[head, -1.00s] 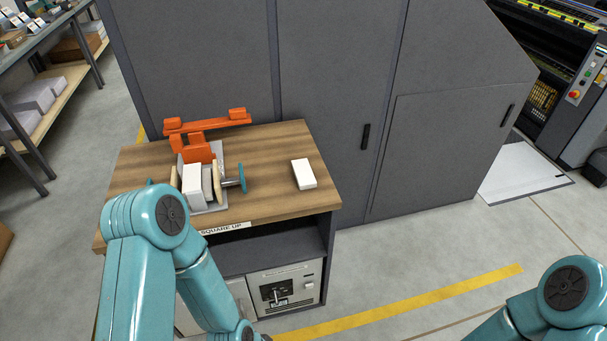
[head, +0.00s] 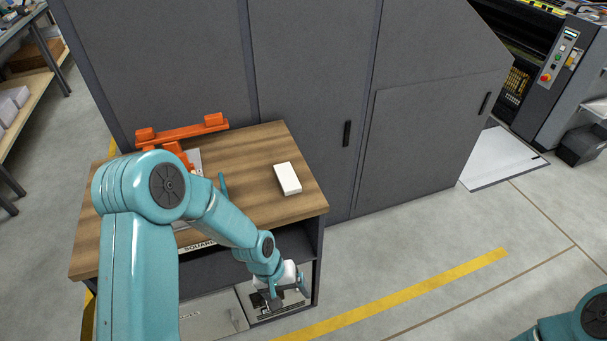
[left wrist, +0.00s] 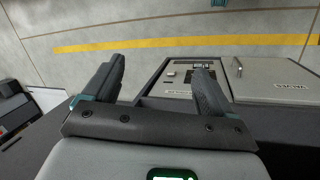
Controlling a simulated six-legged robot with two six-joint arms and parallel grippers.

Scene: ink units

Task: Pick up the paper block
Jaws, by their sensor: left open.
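A white paper block (head: 287,179) lies flat on the right part of the wooden bench top (head: 245,155) in the head view. My left gripper (head: 268,303) is in front of the bench, below the top and to the lower left of the block, apart from it. In the left wrist view its two dark fingers (left wrist: 155,82) are spread with nothing between them. The block does not show in the left wrist view. My right gripper is out of view; only part of my right arm shows at the lower right of the head view.
An orange-armed fixture (head: 182,133) stands at the bench's back left, partly hidden by my left arm. Tall grey cabinets (head: 310,90) rise behind the bench. A shelf and a grey unit (left wrist: 188,78) are under the top. Floor to the right is clear, with a yellow line (head: 400,297).

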